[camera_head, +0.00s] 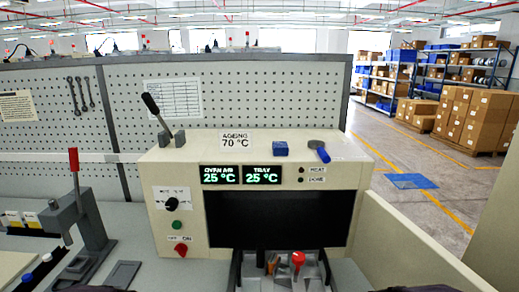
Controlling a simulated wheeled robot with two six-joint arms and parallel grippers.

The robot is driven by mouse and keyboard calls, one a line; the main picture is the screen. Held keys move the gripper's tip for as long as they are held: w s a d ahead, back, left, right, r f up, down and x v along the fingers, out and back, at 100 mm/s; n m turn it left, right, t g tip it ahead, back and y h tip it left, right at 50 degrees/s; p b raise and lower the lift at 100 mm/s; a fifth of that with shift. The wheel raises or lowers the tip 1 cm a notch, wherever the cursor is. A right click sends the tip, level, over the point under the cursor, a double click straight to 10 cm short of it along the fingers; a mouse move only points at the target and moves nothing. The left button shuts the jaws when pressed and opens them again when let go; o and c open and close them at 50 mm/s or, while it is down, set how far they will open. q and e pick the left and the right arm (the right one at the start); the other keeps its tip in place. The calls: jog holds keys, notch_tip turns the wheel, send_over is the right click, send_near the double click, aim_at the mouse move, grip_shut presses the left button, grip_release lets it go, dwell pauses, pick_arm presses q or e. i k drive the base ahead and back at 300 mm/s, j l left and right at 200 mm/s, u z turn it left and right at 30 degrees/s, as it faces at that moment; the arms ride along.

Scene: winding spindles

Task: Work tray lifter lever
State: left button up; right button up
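A lever with a black grip (151,104) stands in a grey bracket on top of the cream oven (180,160), at its left end, and leans up to the left. A red knob (298,260) stands on a grey metal fixture (312,272) in front of the oven's dark opening (275,218). A red-handled upright lever (74,160) belongs to a grey press (85,215) at the left. No label shows which one is the tray lifter lever. Neither gripper is in view; only dark edges show at the bottom of the picture.
The oven displays (241,174) read 25 °C for oven air and tray. A blue block (280,149) and a blue-handled tool (319,151) lie on the oven top. A cream side panel (410,240) stands to the right. A pegboard (255,95) closes the back.

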aim_at(148, 99)
jog(key=k+u, duration=0.15)
jog(key=u, duration=0.3)
jog(key=k+j+u, duration=0.1)
jog(key=u, duration=0.35)
